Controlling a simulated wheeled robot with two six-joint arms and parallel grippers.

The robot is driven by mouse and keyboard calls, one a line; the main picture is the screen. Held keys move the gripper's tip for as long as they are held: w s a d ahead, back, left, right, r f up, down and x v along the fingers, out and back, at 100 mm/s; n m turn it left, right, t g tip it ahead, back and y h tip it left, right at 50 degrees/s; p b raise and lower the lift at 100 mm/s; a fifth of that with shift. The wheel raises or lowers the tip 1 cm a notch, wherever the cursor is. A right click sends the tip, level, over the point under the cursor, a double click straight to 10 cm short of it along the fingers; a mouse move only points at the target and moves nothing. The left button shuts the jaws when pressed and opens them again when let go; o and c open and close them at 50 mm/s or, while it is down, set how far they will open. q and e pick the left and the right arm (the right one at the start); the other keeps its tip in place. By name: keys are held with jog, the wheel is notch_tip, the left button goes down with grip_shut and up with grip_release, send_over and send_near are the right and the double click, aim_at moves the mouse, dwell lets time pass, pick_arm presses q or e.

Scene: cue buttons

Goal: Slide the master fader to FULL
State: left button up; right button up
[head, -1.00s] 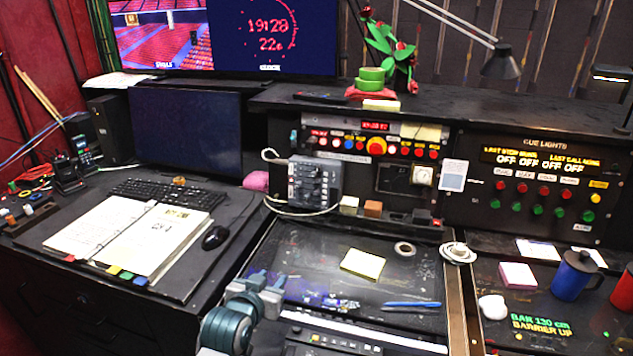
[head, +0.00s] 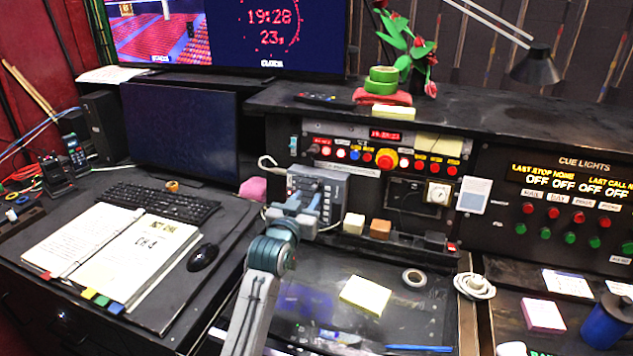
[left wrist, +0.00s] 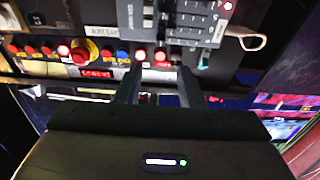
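A small grey control box (head: 334,183) stands against the console front, its face carrying dark keys or sliders. It also shows at the top of the left wrist view (left wrist: 195,22), with a pale cap in a narrow slot near one side. I cannot tell for sure which part is the master fader or read its setting. My left gripper (head: 306,204) is in front of the box's lower part and hides some of it. My right gripper is not in view.
Lit buttons and a red knob (head: 386,158) line the console above the box. A white block (head: 353,223) and an orange block (head: 380,228) stand right of it. A cable loops at its left. The desk in front holds a yellow note pad (head: 365,296) and tape roll (head: 414,278).

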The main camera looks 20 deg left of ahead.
aim_at(318, 183)
pick_arm(q)
jog(key=w+p, duration=0.1)
jog(key=w, duration=0.5)
jog(key=shift+w+f, duration=0.15)
jog(key=shift+w, duration=0.2)
jog(key=shift+w+d, duration=0.1)
jog(key=shift+w, duration=0.45)
jog(key=shift+c, duration=0.4)
grip_shut()
